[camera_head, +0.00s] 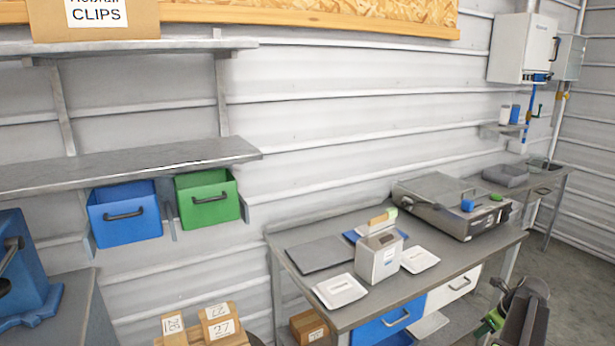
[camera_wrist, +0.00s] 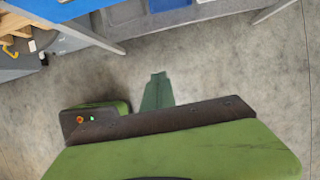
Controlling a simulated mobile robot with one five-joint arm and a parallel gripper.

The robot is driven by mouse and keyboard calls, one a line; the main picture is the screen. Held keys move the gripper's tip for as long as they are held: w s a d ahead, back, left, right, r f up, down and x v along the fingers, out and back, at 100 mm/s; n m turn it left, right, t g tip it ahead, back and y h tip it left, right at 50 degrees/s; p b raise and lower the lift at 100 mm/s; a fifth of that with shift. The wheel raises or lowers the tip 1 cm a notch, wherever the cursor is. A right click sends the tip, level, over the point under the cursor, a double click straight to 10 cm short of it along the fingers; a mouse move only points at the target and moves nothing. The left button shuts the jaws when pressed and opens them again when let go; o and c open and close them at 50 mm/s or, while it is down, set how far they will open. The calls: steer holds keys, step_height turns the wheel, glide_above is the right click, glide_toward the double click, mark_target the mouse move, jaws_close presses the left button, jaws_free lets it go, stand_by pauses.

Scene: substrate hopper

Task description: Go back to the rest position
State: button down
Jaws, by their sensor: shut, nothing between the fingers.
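My gripper (camera_wrist: 158,78) shows in the wrist view as a green tapered shape above the bare concrete floor. Its fingers are together with nothing between them. In the head view, part of my arm shows at the lower right corner, folded low in front of the workbench (camera_head: 455,262). The arm is apart from the bench top, to the right of its front corner. Whether the gripper's tips show in the head view, I cannot tell.
The bench carries a white-grey box (camera_head: 379,258), pale trays (camera_head: 340,291) and a large metal case (camera_head: 450,205). A blue bin (camera_head: 124,213) and a green bin (camera_head: 207,198) hang under the left shelf (camera_head: 130,165). Open floor (camera_wrist: 225,75) surrounds my gripper.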

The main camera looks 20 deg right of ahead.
steer(key=w+a+n+g+p, duration=0.1)
steer(key=w+a+n, duration=0.4)
steer(key=a, duration=0.4)
steer(key=w+a+r+n+g+y+p, duration=0.1)
steer(key=w+a+n, duration=0.4)
steer(key=a, duration=0.4)
steer(key=w+a+n, duration=0.5)
steer(key=a, duration=0.4)
steer(key=a+r+n+g+h+p, duration=0.1)
steer(key=a+r+n+g+p, duration=0.1)
steer(key=a+n, duration=1.8)
steer(key=a, duration=1.2)
steer(key=shift+s+a+p, duration=0.25)
steer(key=shift+s+p, duration=0.05)
